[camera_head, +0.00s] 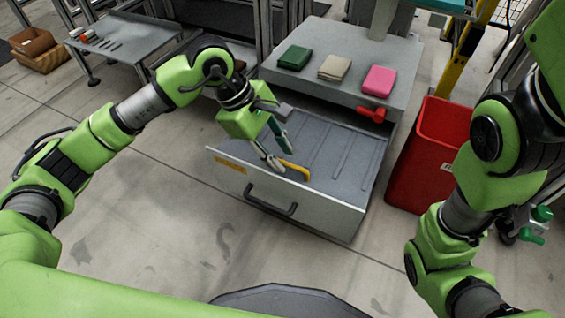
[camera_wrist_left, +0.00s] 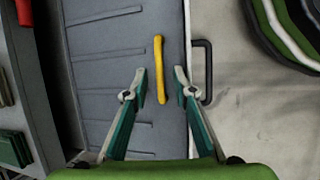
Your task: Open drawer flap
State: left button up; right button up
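The grey drawer (camera_head: 335,150) is pulled out from under a grey worktop, with its floor exposed. Its front panel (camera_head: 320,208) carries a dark handle (camera_head: 270,200) and a yellow label. A yellow bar (camera_head: 294,171) is inside the drawer near the front panel; it also shows in the left wrist view (camera_wrist_left: 159,70). My left gripper (camera_head: 279,154) is over the drawer, close to the bar. In the left wrist view its fingers (camera_wrist_left: 160,78) are spread, one on each side of the bar, with gaps on both sides. My right arm shows at the right; its gripper is not visible.
The worktop (camera_head: 330,48) above the drawer carries green, beige and pink folded items. A red object (camera_head: 371,114) sits at its front edge. A red bin (camera_head: 430,150) stands right of the drawer. Floor in front of the drawer is clear.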

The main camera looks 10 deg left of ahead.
pick_arm(q)
jog(key=shift+d+f, duration=0.3)
jog(key=shift+f, duration=0.35)
grip_shut()
jog(key=shift+r, duration=0.15)
